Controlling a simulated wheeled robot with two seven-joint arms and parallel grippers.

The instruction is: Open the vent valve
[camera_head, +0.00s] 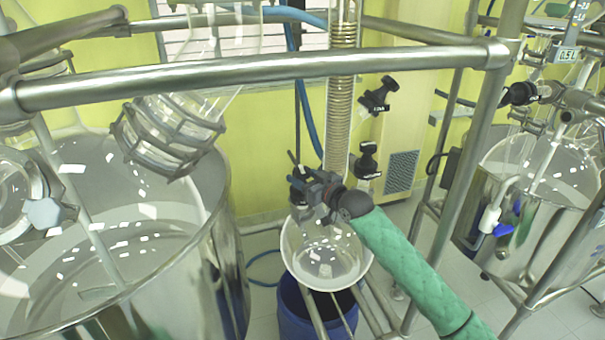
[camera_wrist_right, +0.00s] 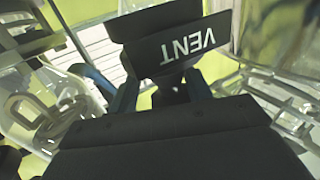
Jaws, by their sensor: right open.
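The vent valve shows in the right wrist view as a black handle (camera_wrist_right: 180,45) with white "VENT" lettering, upside down in the picture. Its dark stem lies below the handle, between the two fingers of my right gripper (camera_wrist_right: 162,90). The fingers are open, one on each side of the stem; I cannot tell whether either touches it. In the head view my right gripper (camera_head: 314,192), on its green-sleeved arm, is at the valve above a round glass vessel (camera_head: 328,260). The gripper and wrist partly hide the valve there. My left gripper is not in view.
A steel rail (camera_head: 260,70) crosses in front of the upper scene. A large steel-jacketed vessel (camera_head: 215,260) stands at left, another (camera_head: 535,235) at right. Two more black valve handles (camera_head: 378,97) (camera_head: 368,160) sit near the ribbed column (camera_head: 341,100). A blue drum (camera_head: 300,305) stands below.

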